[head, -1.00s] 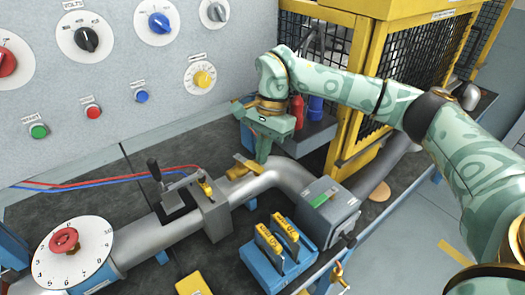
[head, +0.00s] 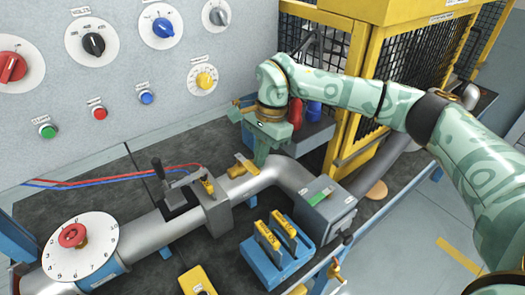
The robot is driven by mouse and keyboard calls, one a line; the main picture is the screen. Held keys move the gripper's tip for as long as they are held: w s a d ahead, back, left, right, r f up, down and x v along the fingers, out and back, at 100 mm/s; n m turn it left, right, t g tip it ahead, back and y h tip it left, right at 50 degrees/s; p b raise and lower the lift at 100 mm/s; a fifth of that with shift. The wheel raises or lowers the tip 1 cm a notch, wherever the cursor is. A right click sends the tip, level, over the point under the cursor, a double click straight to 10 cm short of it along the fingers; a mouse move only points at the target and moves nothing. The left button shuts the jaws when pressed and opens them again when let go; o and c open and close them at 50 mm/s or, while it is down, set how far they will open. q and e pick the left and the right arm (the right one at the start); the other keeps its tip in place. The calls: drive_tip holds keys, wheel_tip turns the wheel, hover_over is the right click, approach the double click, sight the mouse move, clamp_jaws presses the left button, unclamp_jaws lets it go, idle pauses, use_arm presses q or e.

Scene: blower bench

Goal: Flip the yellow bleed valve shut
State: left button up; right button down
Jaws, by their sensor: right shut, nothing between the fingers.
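A yellow lever (head: 245,163), which looks like the bleed valve's handle, sits on top of the grey pipe (head: 247,186) and lies slantwise across it. My right gripper (head: 260,161) is shut and empty. It points down at the lever's right side, with its tips close to the lever and the pipe. I cannot tell whether they touch it. The gripper hides the area just behind the lever. My left gripper is not in view.
A grey box (head: 327,207) with a green top mark is at the right. A blue block (head: 277,255) with yellow cards stands in front. A yellow cage (head: 390,60) rises behind my right arm.

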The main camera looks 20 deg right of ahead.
drive_tip(key=w+p+v, duration=0.1)
drive_tip(key=p+v, duration=0.1)
drive_tip(key=v, duration=1.4)
drive_tip(key=shift+d+p, duration=0.35)
drive_tip(key=shift+d, duration=0.1)
drive_tip(key=shift+w, duration=0.1)
